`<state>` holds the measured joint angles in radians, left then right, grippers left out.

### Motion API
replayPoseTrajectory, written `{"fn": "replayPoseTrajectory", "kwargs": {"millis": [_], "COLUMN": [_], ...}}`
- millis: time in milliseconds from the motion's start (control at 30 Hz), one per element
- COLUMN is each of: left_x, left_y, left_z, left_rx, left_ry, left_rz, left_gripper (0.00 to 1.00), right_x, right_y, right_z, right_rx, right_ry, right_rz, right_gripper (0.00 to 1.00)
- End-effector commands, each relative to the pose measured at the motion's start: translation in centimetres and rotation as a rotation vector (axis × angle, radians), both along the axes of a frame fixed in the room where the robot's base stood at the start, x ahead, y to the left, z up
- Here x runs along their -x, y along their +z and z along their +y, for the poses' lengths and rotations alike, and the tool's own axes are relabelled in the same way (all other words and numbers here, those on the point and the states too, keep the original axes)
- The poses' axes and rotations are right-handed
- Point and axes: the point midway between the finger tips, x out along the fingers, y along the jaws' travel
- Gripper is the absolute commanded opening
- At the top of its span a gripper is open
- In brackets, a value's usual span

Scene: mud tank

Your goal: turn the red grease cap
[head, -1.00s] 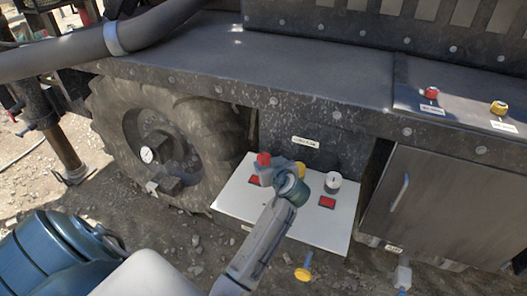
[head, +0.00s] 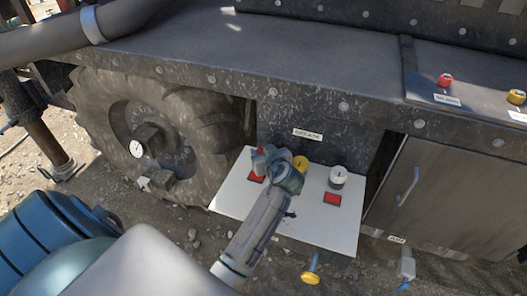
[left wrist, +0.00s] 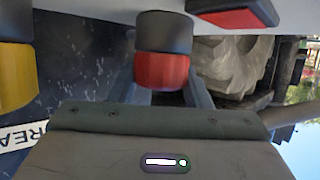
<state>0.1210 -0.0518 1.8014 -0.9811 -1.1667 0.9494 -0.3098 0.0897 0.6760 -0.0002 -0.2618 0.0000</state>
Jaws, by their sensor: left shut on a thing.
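The red grease cap (head: 259,153) stands at the left of a row of caps on a white panel. In the left wrist view the red cap (left wrist: 162,70) has a dark collar and sits between the two grey fingers. My left gripper (head: 267,160) is shut on the cap, with the forearm reaching in from below. The gripper hides part of the cap in the head view. My right gripper is not in view.
A yellow cap (head: 301,163) is close to the right of the gripper, with a white-topped cap (head: 338,175) beyond it. A big tyre (head: 165,140) is at left, and a dark ledge (head: 270,55) overhangs behind.

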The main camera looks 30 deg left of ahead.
Motion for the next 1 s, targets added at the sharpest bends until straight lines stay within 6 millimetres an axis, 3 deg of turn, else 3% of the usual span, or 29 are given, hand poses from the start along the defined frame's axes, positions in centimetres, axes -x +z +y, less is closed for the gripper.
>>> {"fn": "replayPoseTrajectory", "kwargs": {"millis": [467, 1000], "left_x": [0.1, 0.0], "left_y": [0.2, 0.6], "left_z": [0.2, 0.3], "left_rx": [-0.004, -0.005], "left_ry": [-0.144, -0.6], "left_rz": [0.001, 0.003], "left_gripper": [0.21, 0.21], "right_x": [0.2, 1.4], "right_y": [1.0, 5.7], "right_z": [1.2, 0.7], "right_rx": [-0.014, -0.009], "right_ry": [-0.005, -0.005], "right_rz": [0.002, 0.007], "right_gripper": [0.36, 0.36]}}
